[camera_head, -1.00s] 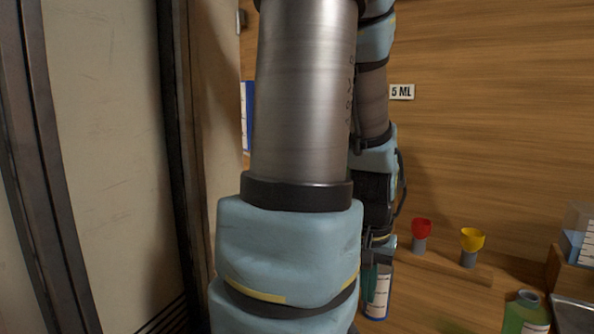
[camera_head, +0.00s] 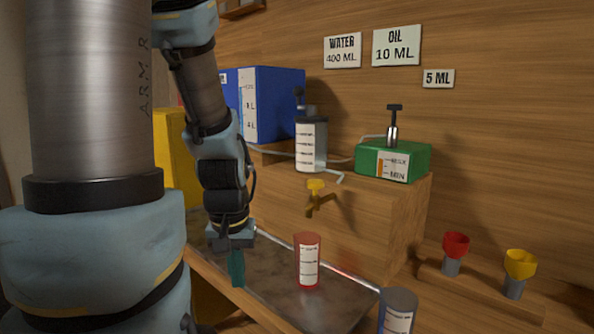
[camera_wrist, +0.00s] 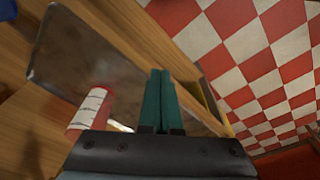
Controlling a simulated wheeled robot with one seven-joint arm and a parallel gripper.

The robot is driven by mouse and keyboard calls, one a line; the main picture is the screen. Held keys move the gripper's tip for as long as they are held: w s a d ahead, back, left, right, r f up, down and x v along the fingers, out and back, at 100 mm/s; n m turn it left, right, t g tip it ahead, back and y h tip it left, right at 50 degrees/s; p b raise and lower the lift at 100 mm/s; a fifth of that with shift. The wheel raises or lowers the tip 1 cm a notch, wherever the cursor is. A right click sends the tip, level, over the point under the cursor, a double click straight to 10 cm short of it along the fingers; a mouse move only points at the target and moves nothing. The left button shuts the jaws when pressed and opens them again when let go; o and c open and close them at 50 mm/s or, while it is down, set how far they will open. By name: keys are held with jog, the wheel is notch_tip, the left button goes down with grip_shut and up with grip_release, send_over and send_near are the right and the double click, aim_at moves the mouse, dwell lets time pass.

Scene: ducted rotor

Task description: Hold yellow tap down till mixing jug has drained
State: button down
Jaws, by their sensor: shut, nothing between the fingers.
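The yellow tap (camera_head: 315,185) sticks out from the front of the wooden stand, its brass-coloured spout below it. A clear jug with a printed scale (camera_head: 311,146) stands on the stand above the tap; I take it for the mixing jug. Its liquid level is hard to make out. A red cup with a white scale (camera_head: 307,262) stands upright on the metal tray (camera_head: 345,301) below; it also shows in the wrist view (camera_wrist: 90,110). My gripper (camera_head: 237,268), with teal fingers, points down, left of and below the tap, apart from it. Its fingers (camera_wrist: 160,98) are together and empty.
A blue tank (camera_head: 273,100) and a green oil box (camera_head: 393,161) flank the jug. A grey-topped cylinder (camera_head: 397,312) stands at the front. Red (camera_head: 455,245) and yellow (camera_head: 520,264) funnels sit on a rail at right. A thin hose runs along the stand's top.

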jog(key=w+d+r+n+t+y+p, duration=0.1)
jog(key=w+d+r+n+y, duration=0.1)
jog(key=d+r, duration=0.5)
jog(key=w+d+r+n+t+y+p, duration=0.1)
jog(key=d+r+n, duration=0.3)
jog(key=d+r, duration=0.4)
jog(key=w+d+r+n+t+y+p, duration=0.1)
jog(key=w+d+r+n+t+y, duration=0.2)
jog(key=d+r, duration=0.4)
notch_tip(320, 180, up, 6)
jog(key=shift+w+d+f+n, duration=0.15)
jog(key=shift+w+n, duration=0.2)
jog(key=shift+n, duration=0.05)
jog(key=p, duration=0.4)
send_over(309, 182)
jog(key=s+d, duration=0.2)
notch_tip(309, 182, down, 7)
jog(key=shift+s+f+p, duration=0.15)
jog(key=shift+f+p, duration=0.2)
jog(key=shift+f, duration=1.75)
